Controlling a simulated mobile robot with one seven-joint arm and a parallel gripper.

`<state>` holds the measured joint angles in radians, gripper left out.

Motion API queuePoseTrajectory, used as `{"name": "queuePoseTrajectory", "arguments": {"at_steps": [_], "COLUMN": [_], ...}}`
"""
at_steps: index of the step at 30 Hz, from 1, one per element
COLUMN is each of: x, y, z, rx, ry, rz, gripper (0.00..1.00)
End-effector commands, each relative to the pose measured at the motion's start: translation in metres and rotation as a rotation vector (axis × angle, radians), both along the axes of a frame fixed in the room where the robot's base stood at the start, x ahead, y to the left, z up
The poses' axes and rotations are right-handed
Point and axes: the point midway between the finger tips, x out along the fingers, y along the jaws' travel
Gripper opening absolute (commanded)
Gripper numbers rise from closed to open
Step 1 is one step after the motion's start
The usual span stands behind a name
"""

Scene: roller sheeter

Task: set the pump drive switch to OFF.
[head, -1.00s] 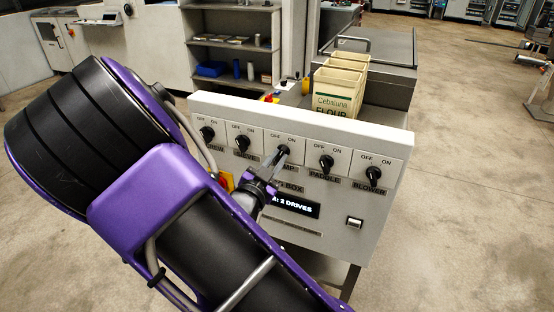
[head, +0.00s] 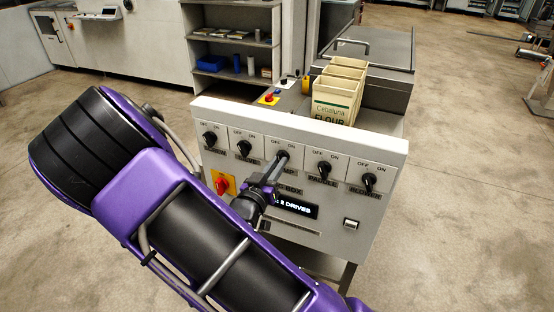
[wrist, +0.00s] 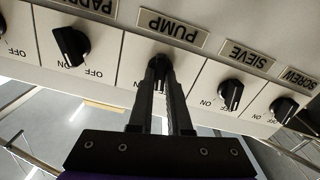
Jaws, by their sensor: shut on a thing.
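The pump drive switch (head: 283,156) is a black rotary knob with OFF and ON marks, in the middle of a row on a pale control panel (head: 311,246). My gripper (head: 277,166) reaches it from the lower left and is shut on its knob. In the wrist view the picture is upside down; the two fingers (wrist: 160,84) close around the pump knob (wrist: 158,61) below the PUMP label (wrist: 168,27). The fingers cover much of the knob, so I cannot tell which mark it points to.
Beside it are the sieve knob (wrist: 231,91) and paddle knob (wrist: 71,43), with the screw knob (head: 210,139) and blower knob (head: 369,181) at the ends. A red switch on a yellow plate (head: 222,185) and a lit display (head: 297,206) are lower. Flour bins (head: 334,98) stand behind.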

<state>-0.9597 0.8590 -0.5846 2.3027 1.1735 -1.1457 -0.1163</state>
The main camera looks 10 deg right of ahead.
Motion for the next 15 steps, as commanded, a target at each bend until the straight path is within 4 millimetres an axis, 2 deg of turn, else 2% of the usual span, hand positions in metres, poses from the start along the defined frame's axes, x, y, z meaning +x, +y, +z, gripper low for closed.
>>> {"name": "queuePoseTrajectory", "arguments": {"at_steps": [15], "x": [0.0000], "y": [0.0004], "z": [-0.0003], "rx": [-0.149], "ry": [0.108], "rz": [0.000], "gripper": [0.00]}}
